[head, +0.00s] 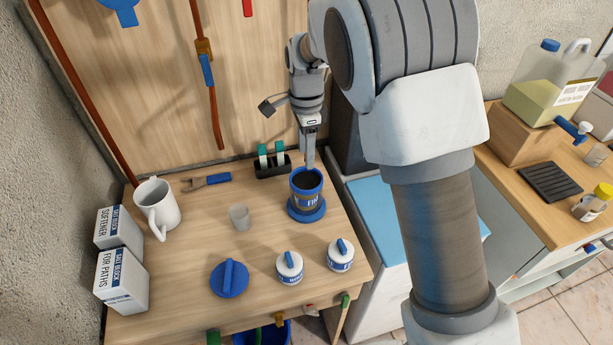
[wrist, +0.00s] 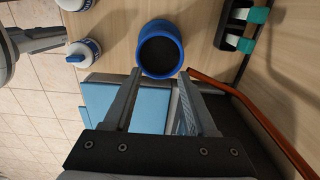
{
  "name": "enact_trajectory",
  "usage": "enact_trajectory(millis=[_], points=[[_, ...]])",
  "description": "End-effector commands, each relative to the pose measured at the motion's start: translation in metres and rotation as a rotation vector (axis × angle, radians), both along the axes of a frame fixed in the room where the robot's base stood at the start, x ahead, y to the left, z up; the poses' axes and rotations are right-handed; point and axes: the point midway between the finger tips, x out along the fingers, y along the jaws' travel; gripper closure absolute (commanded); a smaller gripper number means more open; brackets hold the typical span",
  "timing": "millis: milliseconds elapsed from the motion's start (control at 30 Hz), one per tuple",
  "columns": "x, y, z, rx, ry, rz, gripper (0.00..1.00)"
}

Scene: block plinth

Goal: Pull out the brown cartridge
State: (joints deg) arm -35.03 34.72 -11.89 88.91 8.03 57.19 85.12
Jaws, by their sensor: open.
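A blue-rimmed filter housing (head: 306,190) with a lettered band stands upright on the wooden bench, on a round blue base. A dark brown round face (head: 306,181) shows inside its rim, which looks like the brown cartridge; its sides are hidden in the housing. In the wrist view the dark face (wrist: 160,56) sits within the blue rim (wrist: 144,39). My gripper (head: 310,167) is just over the housing, pointing down. In the wrist view the gripper (wrist: 159,72) is open and empty, its fingertips near the rim's lower edge; I cannot tell whether they touch it.
A blue lid with a handle (head: 230,279) and two white jars (head: 289,267) (head: 341,254) stand toward the front. A clear cup (head: 240,217), a white jug (head: 157,206) and two boxes (head: 121,279) are to the left. A black rack (head: 272,166) with teal-topped pieces is close behind the housing.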

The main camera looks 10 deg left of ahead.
Motion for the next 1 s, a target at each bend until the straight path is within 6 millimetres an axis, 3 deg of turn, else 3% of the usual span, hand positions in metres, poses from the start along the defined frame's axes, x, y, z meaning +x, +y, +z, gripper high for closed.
enact_trajectory(millis=[300,500,933,1000], points=[[-0.001,-0.001,-0.064,-0.002,0.002,0.001,0.43],[0.000,-0.001,-0.088,-0.001,0.000,0.001,0.43],[0.000,0.000,-0.097,0.000,0.000,0.001,0.43],[0.000,0.000,-0.097,0.000,0.000,0.001,0.53]])
